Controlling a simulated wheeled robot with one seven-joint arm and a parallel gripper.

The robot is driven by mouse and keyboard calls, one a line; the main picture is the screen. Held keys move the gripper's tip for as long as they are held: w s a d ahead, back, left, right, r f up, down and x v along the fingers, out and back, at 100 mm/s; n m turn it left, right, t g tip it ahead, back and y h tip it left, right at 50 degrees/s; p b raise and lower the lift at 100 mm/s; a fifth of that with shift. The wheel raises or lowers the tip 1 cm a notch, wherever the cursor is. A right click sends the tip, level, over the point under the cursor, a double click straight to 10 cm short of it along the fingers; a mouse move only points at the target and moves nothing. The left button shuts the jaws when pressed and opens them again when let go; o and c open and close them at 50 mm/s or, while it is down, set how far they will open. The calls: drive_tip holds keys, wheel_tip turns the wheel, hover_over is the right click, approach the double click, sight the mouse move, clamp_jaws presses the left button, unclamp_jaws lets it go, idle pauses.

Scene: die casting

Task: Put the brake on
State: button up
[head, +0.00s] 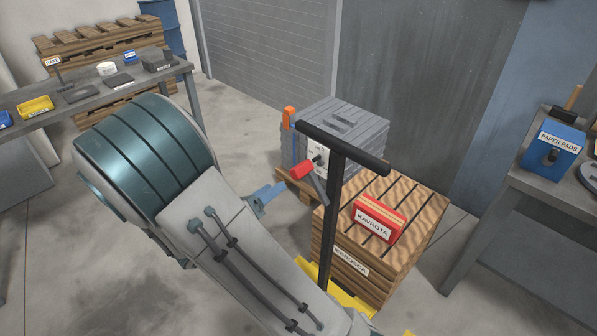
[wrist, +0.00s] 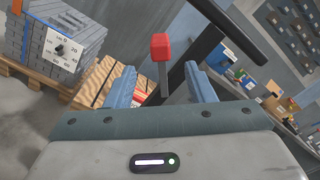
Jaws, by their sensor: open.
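A black pallet-truck handle (head: 336,215) with a T-bar top stands upright at the middle of the head view. A lever with a red grip (head: 303,169) on a grey stem sits beside its post; I take it to be the brake. My gripper (head: 270,195) is open and empty, left of and close to the red grip. In the wrist view the red grip (wrist: 161,47) stands upright beyond and between my blue fingers (wrist: 160,88), with its stem running down between them in the picture. I cannot tell whether the fingers touch the stem.
A wooden crate (head: 400,210) on the yellow truck carries a red box (head: 379,221). A grey stack with a dial (head: 345,130) stands behind the handle. Tables with objects stand at the left (head: 90,85) and right (head: 520,185). Bare floor (head: 240,135) lies left of the stack.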

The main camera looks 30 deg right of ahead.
sight(293, 175)
drive_tip(key=x, duration=1)
drive_tip(key=shift+d+f, duration=0.1)
clamp_jaws()
